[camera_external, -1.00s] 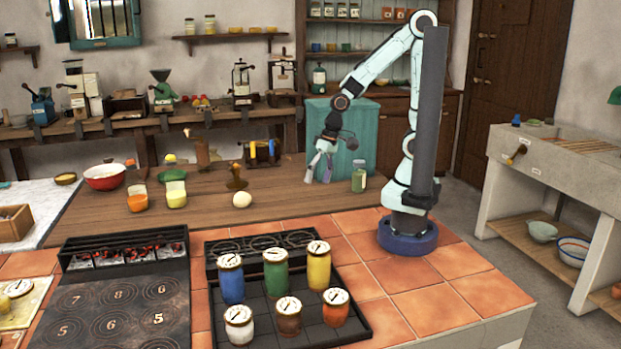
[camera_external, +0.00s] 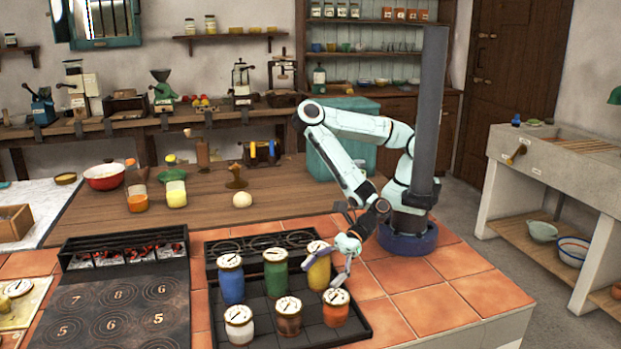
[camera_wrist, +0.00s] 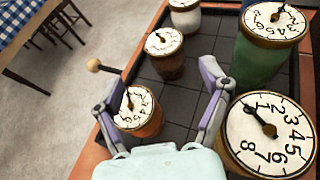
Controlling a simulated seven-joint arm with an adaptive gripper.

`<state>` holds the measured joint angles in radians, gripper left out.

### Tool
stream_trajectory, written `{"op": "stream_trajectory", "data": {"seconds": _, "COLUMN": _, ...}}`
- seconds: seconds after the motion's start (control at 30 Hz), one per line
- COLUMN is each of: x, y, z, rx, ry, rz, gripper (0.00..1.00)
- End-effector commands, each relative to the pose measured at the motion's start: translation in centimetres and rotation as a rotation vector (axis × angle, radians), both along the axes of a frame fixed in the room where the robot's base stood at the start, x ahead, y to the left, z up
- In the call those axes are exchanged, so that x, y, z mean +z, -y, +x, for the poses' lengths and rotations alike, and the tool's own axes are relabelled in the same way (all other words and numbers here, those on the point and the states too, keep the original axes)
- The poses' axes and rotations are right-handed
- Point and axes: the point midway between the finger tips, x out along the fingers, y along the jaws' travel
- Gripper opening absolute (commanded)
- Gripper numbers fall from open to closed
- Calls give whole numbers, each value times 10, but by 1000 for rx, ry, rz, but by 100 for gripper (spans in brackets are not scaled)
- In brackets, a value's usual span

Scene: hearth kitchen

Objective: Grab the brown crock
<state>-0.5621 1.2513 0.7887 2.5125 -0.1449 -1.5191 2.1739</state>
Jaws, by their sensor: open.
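The brown crock (camera_external: 288,325) stands upright in the middle of the front row on the dark gridded tray (camera_external: 257,335), with a white dial-like lid. It also shows in the wrist view (camera_wrist: 168,68), ahead of my fingers. My gripper (camera_external: 327,270) is open and empty above the tray's right side, near the yellow and orange crocks. In the wrist view my gripper's fingers (camera_wrist: 163,78) are spread, with the brown crock beyond the gap between them. The orange crock (camera_wrist: 147,128) is near the left finger and partly hidden by my gripper.
The yellow crock (camera_wrist: 250,166) is close by the right finger, and the green crock (camera_wrist: 262,62) is beyond it. The white crock (camera_external: 239,331) stands left of the brown one. The blue crock (camera_external: 231,287) is in the back row. Bare tiles (camera_external: 440,305) lie right of the tray.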

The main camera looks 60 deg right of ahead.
Motion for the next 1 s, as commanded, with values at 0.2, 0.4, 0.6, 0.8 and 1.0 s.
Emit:
{"op": "stream_trajectory", "data": {"seconds": 0.2, "x": -15, "y": -33, "z": 12, "rx": -11, "ry": -7, "rz": 4, "gripper": 77}}
{"op": "stream_trajectory", "data": {"seconds": 0.4, "x": -24, "y": -55, "z": 18, "rx": -5, "ry": -1, "rz": 2, "gripper": 77}}
{"op": "stream_trajectory", "data": {"seconds": 0.6, "x": -34, "y": -76, "z": 27, "rx": -3, "ry": 4, "rz": 2, "gripper": 77}}
{"op": "stream_trajectory", "data": {"seconds": 0.8, "x": -45, "y": -99, "z": 35, "rx": -4, "ry": 1, "rz": 3, "gripper": 77}}
{"op": "stream_trajectory", "data": {"seconds": 1.0, "x": -47, "y": -101, "z": 36, "rx": -3, "ry": -2, "rz": 2, "gripper": 77}}
